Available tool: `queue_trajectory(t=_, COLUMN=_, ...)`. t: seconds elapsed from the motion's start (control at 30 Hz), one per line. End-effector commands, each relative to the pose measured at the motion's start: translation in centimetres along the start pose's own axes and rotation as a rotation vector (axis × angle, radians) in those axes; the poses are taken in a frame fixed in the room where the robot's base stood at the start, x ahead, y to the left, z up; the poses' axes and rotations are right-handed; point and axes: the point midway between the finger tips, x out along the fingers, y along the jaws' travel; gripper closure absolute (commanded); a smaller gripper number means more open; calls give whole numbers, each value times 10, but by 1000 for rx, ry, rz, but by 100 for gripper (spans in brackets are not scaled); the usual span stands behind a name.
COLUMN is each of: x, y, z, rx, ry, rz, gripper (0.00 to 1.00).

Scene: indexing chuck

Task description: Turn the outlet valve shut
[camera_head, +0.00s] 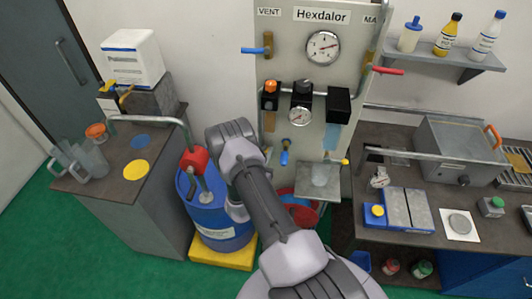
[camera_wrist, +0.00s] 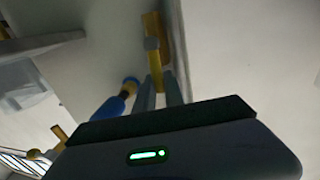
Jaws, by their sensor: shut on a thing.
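In the wrist view my gripper (camera_wrist: 159,92) is shut on a yellow, brass-coloured valve part (camera_wrist: 154,58) at the panel's edge. Its fingers hide much of that part, so I cannot tell how far it is turned. A blue-handled valve (camera_wrist: 118,101) is beside the fingers in the wrist view; its blue handle (camera_head: 284,157) also shows below the small gauge in the head view. A yellow-tipped handle (camera_head: 346,161) is on the panel's lower right. In the head view my gripper is hidden behind my arm.
The grey panel (camera_head: 338,107) carries gauges, a left blue lever (camera_head: 254,50) and a red lever (camera_head: 388,70). A blue drum (camera_head: 219,221) stands close left of my arm. A bench (camera_head: 395,227) is on the right.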

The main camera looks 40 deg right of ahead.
Motion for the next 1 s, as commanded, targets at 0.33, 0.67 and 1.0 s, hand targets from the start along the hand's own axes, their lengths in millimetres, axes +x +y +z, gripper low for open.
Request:
queue_trajectory(t=0.33, x=-2, y=-8, z=6, rx=-139, ry=28, rz=0, gripper=100)
queue_trajectory(t=0.67, x=-4, y=-23, z=12, rx=-434, ry=87, rz=1, gripper=100)
queue_trajectory(t=1.0, x=-7, y=-36, z=22, rx=-751, ry=150, rz=0, gripper=100)
